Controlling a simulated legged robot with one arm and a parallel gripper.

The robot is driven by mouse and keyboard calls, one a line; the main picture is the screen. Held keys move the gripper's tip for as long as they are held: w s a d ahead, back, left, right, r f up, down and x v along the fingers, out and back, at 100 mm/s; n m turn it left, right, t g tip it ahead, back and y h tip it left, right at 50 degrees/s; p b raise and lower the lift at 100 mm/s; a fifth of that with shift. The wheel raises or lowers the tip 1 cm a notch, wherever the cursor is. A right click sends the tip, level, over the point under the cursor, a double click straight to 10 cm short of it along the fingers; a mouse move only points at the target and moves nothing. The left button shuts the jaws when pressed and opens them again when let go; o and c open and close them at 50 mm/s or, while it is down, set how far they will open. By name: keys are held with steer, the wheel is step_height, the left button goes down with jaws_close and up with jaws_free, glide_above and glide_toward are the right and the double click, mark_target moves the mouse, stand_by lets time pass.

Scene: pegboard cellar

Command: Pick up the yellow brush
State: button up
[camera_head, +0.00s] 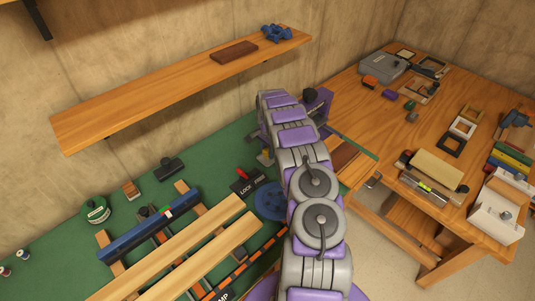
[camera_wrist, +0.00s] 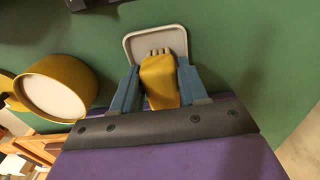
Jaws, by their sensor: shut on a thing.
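The yellow brush (camera_wrist: 159,82) shows in the wrist view, with pale bristle-like tips at its far end. My gripper (camera_wrist: 157,72) has its two blue-grey fingers on either side of the brush and is shut on it. The far end of the brush is over a light grey rounded tray (camera_wrist: 134,42) on the green surface. I cannot tell whether the brush touches the tray. In the head view, my arm hides the brush and most of the gripper.
A yellow round thing with a white top (camera_wrist: 54,95) stands close left of my gripper. In the head view, a green bench (camera_head: 140,183) holds a blue bar (camera_head: 150,224) and long wooden strips. A wooden shelf (camera_head: 180,90) hangs above; a wooden table (camera_head: 350,100) stands right.

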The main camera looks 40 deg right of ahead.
steer(key=shift+s+d+f, duration=0.1)
steer(key=shift+d+f, duration=0.15)
steer(key=shift+d, duration=0.55)
steer(key=c, duration=0.4)
steer(key=shift+a+r, duration=0.1)
steer(key=shift+a, duration=0.45)
steer(key=shift+c, duration=0.4)
steer(key=shift+a+r, duration=0.1)
steer(key=shift+r, duration=0.2)
steer(key=r, duration=0.2)
steer(key=r+p, duration=0.1)
steer(key=r, duration=0.5)
steer(key=shift+d+r, duration=0.1)
steer(key=shift+d, duration=0.3)
steer(key=shift+a+r, duration=0.25)
steer(key=shift+r, duration=0.35)
steer(key=o, duration=0.6)
steer(key=shift+c, duration=0.2)
steer(key=shift+d, duration=0.15)
steer(key=c, duration=0.4)
